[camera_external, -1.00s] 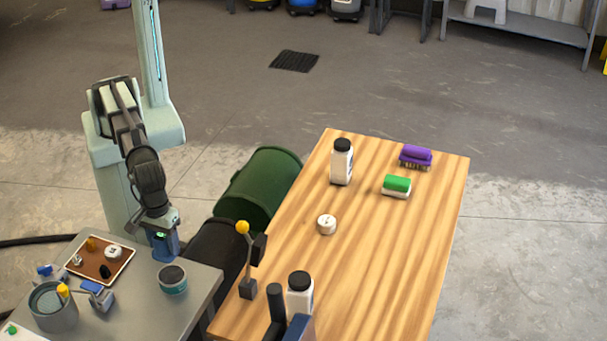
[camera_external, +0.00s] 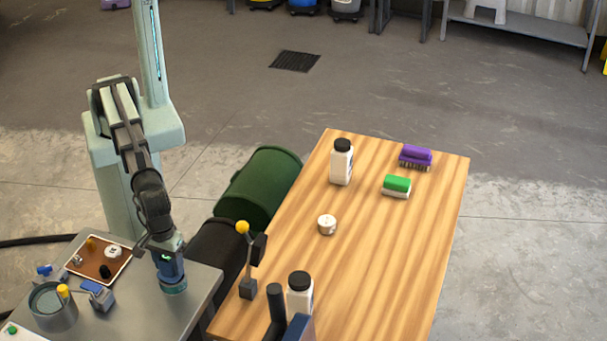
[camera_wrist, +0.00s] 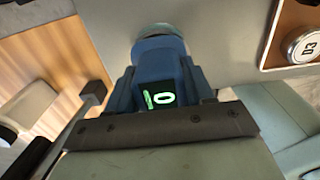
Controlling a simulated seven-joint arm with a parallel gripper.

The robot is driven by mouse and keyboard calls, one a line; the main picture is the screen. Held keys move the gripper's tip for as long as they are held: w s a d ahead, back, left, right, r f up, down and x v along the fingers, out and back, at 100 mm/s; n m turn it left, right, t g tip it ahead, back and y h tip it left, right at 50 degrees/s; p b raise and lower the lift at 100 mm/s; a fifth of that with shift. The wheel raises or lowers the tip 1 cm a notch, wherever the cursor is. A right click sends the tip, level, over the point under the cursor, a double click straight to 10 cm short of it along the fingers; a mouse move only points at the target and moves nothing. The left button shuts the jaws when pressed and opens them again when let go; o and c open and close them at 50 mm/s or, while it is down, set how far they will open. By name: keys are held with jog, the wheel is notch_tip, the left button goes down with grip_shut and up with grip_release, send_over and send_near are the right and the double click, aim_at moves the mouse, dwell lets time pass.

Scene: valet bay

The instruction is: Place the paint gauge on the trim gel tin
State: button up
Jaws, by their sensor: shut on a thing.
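The paint gauge (camera_external: 171,268) is a blue block with a lit green display. My gripper (camera_external: 163,248) is shut on it and holds it upright over the trim gel tin (camera_external: 174,288), a short round teal tin on the grey bench. The gauge's lower end hides most of the tin's top; I cannot tell whether they touch. In the wrist view the gauge (camera_wrist: 160,85) is gripped with its display facing the camera. A pale strip of the tin's rim (camera_wrist: 158,29) shows just beyond its far end.
A brown tray (camera_external: 121,266) with small items lies left of the tin on the grey bench. A grey pot (camera_external: 55,318) and a blue-and-grey block (camera_external: 98,296) stand nearer the front. The wooden table (camera_external: 360,260) with bottles and brushes is to the right.

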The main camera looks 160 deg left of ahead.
jog(key=shift+f, duration=0.1)
jog(key=o, duration=1.1)
notch_tip(320, 180, up, 12)
jog(key=shift+r, duration=0.15)
